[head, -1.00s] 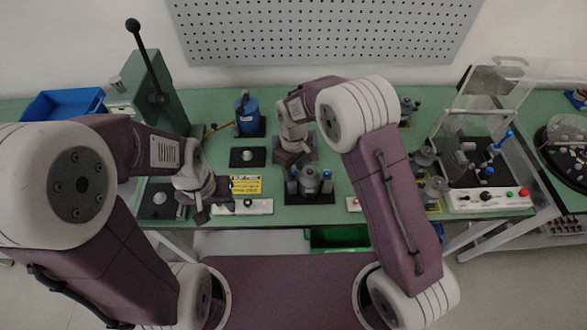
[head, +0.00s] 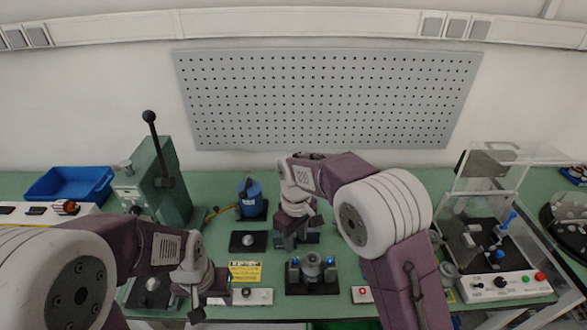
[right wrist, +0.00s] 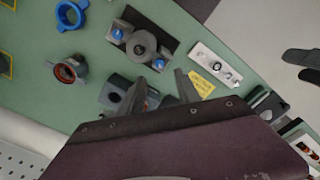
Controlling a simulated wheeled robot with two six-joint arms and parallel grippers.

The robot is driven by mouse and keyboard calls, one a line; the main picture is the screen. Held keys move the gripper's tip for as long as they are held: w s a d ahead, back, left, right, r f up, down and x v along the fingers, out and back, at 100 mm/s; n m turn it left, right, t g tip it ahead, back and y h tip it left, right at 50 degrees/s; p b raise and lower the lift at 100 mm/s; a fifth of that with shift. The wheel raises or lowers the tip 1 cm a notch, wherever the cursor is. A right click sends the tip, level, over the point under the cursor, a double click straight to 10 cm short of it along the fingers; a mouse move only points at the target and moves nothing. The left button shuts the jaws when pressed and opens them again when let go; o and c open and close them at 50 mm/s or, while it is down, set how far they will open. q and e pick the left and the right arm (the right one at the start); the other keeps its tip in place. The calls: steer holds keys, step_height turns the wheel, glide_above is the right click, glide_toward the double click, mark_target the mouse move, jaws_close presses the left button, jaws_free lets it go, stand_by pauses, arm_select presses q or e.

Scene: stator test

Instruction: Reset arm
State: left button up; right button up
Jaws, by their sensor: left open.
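My left gripper (head: 212,298) is open and empty over the front left of the green table (head: 345,246), beside a yellow label plate (head: 244,272). My right gripper (head: 293,238) hangs over the middle of the table, behind a black fixture (head: 312,286) with a grey cylinder and blue-topped parts. In the right wrist view, the two fingers of my right gripper (right wrist: 161,90) are spread apart with nothing held between them. A dark block with a round hole (right wrist: 115,92) lies by one finger; whether they touch cannot be told.
A green lever press (head: 160,185) and a blue bin (head: 70,184) stand at left. A blue cylinder part (head: 250,197) stands behind the label plate. A clear-covered test station (head: 490,240) is at right. A pegboard (head: 325,97) hangs behind.

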steer(key=s+d+r+m, duration=0.2)
steer(key=d, duration=0.4)
steer(key=s+d+r+m, duration=0.2)
steer(key=d, duration=0.4)
steer(key=s+d+f+m, duration=0.2)
steer(key=s+f+m, duration=0.1)
steer(key=s, duration=0.2)
steer(key=s+d+f+m+t, duration=0.1)
steer(key=s+d+f+m, duration=0.1)
steer(key=s, duration=0.4)
steer(key=shift+d+f+m, duration=0.35)
steer(key=shift+f+m, duration=0.05)
steer(key=shift+f, duration=0.25)
steer(key=shift+s, duration=0.15)
